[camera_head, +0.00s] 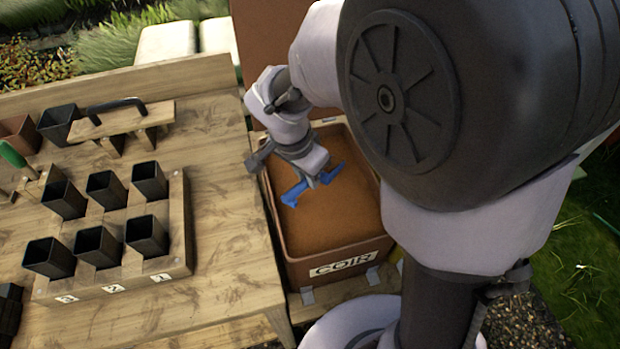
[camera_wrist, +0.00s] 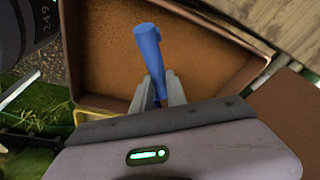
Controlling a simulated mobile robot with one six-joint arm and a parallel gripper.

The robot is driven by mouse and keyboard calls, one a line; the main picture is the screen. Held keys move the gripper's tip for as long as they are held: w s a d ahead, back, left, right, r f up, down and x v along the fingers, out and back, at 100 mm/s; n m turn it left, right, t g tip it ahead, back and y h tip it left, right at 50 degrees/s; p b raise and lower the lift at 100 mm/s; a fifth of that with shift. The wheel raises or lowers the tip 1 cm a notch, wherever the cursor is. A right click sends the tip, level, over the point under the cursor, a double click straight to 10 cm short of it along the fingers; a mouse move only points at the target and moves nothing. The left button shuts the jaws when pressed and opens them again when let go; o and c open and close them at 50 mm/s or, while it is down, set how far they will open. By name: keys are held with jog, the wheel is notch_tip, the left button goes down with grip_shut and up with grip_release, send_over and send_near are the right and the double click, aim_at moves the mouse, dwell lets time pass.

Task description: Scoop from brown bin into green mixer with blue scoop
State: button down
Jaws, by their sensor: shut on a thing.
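The brown bin (camera_head: 290,240), labelled COIR, stands at the right end of the wooden table and holds brown coir (camera_head: 345,215). My gripper (camera_head: 314,180) is over the bin and shut on the blue scoop (camera_head: 293,196). Blue parts of the scoop show on both sides of the fingers. In the wrist view, the blue scoop (camera_wrist: 149,48) stands out between the grey fingers (camera_wrist: 160,92), with the coir (camera_wrist: 205,55) behind it. I cannot tell whether the scoop touches the coir or carries any. I see no green mixer in either view.
On the wooden table (camera_head: 225,180), a wooden rack (camera_head: 180,255) holds several black pots (camera_head: 107,190). A wooden tool with a black handle (camera_head: 125,118) lies behind it. A green-handled tool (camera_head: 12,155) is at the left edge. Grass lies to the right.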

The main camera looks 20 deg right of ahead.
jog(key=v, duration=0.2)
jog(key=shift+s+a+r, duration=0.1)
jog(key=shift+a+r, duration=0.1)
jog(key=shift+r, duration=0.1)
jog(key=shift+t+h, duration=0.5)
jog(key=shift+h, duration=0.2)
jog(key=shift+s+a+p+v, duration=0.1)
jog(key=shift+p+v, duration=0.05)
jog(key=shift+v, duration=1)
jog(key=shift+s+a+p+v, duration=0.1)
jog(key=shift+a+p+v, duration=0.05)
jog(key=shift+v, duration=1)
jog(key=shift+f, duration=0.15)
